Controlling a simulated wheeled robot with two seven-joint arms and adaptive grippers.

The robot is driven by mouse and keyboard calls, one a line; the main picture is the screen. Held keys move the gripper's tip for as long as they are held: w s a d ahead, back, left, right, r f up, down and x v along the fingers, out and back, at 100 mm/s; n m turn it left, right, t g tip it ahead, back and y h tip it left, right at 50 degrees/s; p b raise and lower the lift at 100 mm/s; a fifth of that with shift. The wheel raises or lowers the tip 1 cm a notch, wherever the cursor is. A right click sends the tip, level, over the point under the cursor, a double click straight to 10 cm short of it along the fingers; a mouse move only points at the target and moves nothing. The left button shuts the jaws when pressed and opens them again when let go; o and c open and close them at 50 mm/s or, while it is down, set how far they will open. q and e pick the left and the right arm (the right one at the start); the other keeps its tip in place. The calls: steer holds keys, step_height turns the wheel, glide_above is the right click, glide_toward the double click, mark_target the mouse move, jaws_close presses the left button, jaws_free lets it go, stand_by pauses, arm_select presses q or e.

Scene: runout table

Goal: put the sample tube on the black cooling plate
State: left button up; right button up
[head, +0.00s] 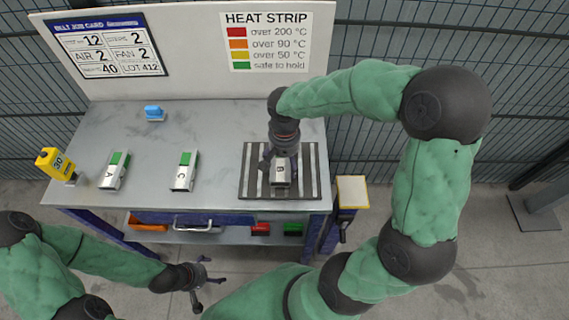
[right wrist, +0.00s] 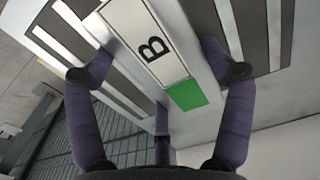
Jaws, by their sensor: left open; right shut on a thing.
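A silver square tube marked B (head: 281,178) with a green strip is in my right gripper (head: 281,160). It is over the black cooling plate (head: 248,186), which has pale stripes and lies at the right end of the table. In the right wrist view tube B (right wrist: 145,40) is between the purple fingers, with its green patch (right wrist: 187,95) towards the palm. I cannot tell whether the tube touches the plate. Tubes A (head: 113,172) and C (head: 184,173), also with green strips, lie on the table at left and centre. My left gripper (head: 198,283) is open and empty before the table.
A yellow device reading 30 (head: 56,164) stands at the table's left edge, and a blue block (head: 154,113) lies at the back. A heat-strip chart (head: 265,40) and job card (head: 104,46) are on the back panel. The lower shelf (head: 215,235) holds coloured items.

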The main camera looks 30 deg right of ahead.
mark_target(284, 161)
steer(key=shift+f, duration=0.4)
steer(key=shift+f, duration=0.15)
steer(key=o, duration=1.2)
step_height(284, 161, up, 12)
steer(key=p, duration=0.4)
steer(key=shift+r+p, duration=0.2)
steer(key=shift+p, duration=0.1)
